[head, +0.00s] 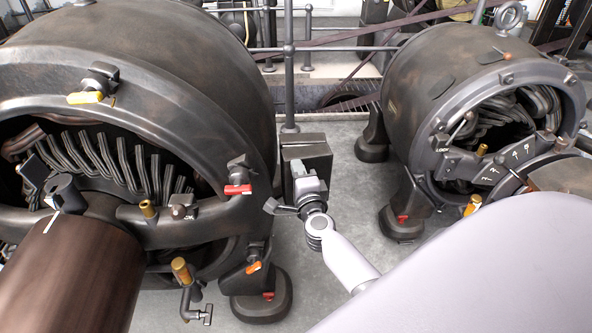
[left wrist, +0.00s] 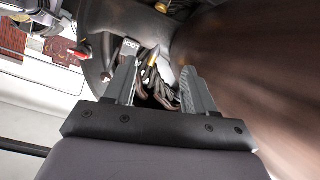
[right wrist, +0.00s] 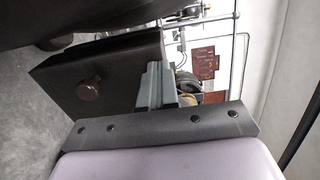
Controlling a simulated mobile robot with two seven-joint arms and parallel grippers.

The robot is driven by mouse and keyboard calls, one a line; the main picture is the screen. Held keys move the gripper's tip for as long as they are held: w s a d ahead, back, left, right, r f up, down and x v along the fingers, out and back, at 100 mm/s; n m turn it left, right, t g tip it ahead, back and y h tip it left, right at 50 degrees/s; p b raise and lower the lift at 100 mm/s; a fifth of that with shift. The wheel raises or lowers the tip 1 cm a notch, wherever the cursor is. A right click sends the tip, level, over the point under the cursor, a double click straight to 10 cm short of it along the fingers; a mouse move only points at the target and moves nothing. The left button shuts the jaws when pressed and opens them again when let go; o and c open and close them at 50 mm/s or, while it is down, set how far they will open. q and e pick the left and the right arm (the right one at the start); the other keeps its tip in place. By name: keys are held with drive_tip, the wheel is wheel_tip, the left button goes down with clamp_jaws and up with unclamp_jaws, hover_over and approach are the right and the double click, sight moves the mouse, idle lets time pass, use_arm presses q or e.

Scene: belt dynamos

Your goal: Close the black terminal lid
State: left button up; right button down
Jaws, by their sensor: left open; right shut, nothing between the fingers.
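A dark box (head: 305,145) stands between the two dynamos. It looks like the terminal box, but I cannot tell its lid apart or how far it is open. My right gripper (head: 302,168) is in front of the box, with its fingers together and empty. In the right wrist view, a dark panel (right wrist: 120,75) with a round brown knob (right wrist: 89,89) is close to the shut fingers (right wrist: 155,82); contact is unclear. My left gripper (left wrist: 160,78) is open and empty beside a dynamo's windings (left wrist: 158,92). I do not see it in the head view.
A large dynamo (head: 190,60) with handles and a thick brown shaft (head: 75,270) fills the left. A smaller dynamo (head: 430,80) stands at the right. Railings (head: 289,70) and belts are behind.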

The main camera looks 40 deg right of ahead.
drive_tip(key=shift+w+a, duration=0.1)
drive_tip(key=shift+w, duration=0.25)
use_arm(q)
drive_tip(key=shift+s+a+f, duration=0.1)
drive_tip(key=shift+s+f, duration=0.05)
drive_tip(key=shift+s, duration=0.2)
use_arm(e)
drive_tip(key=shift+w+a+r, duration=0.15)
drive_tip(key=shift+w, duration=0.75)
use_arm(q)
drive_tip(key=shift+a, duration=0.1)
use_arm(e)
drive_tip(key=shift+a, duration=0.15)
